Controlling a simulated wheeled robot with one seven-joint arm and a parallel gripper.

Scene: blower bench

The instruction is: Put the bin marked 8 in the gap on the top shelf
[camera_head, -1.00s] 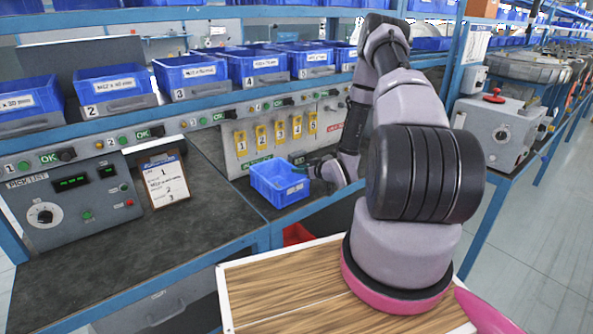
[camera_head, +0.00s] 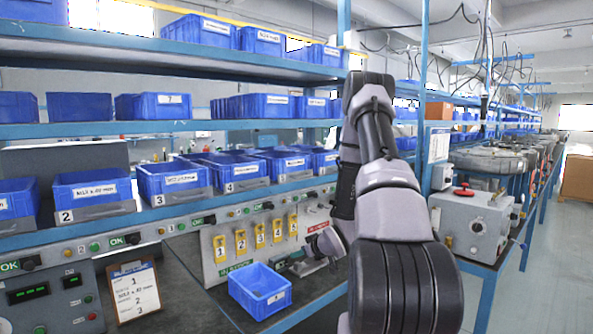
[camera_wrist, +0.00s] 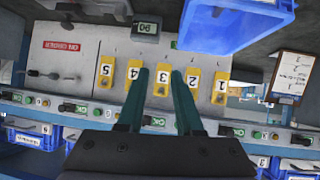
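Part of a blue bin (camera_wrist: 228,28) also shows at the top of the wrist view. My gripper (camera_wrist: 160,76) is open and empty in the wrist view, its two green fingers apart, with the yellow numbered tags beyond them. In the head view my gripper is beside the bin's right rear side, apart from it as far as I can tell. On an upper shelf (camera_head: 200,126), a bare stretch lies right of a bin that seems marked 7 (camera_head: 165,107).
A higher shelf (camera_head: 150,49) also holds blue bins. Lower numbered bins (camera_head: 174,180) stand above the control panel. A clipboard (camera_head: 135,291) leans on the bench's left. A grey machine with a red knob (camera_head: 470,220) stands right. My arm fills the centre right.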

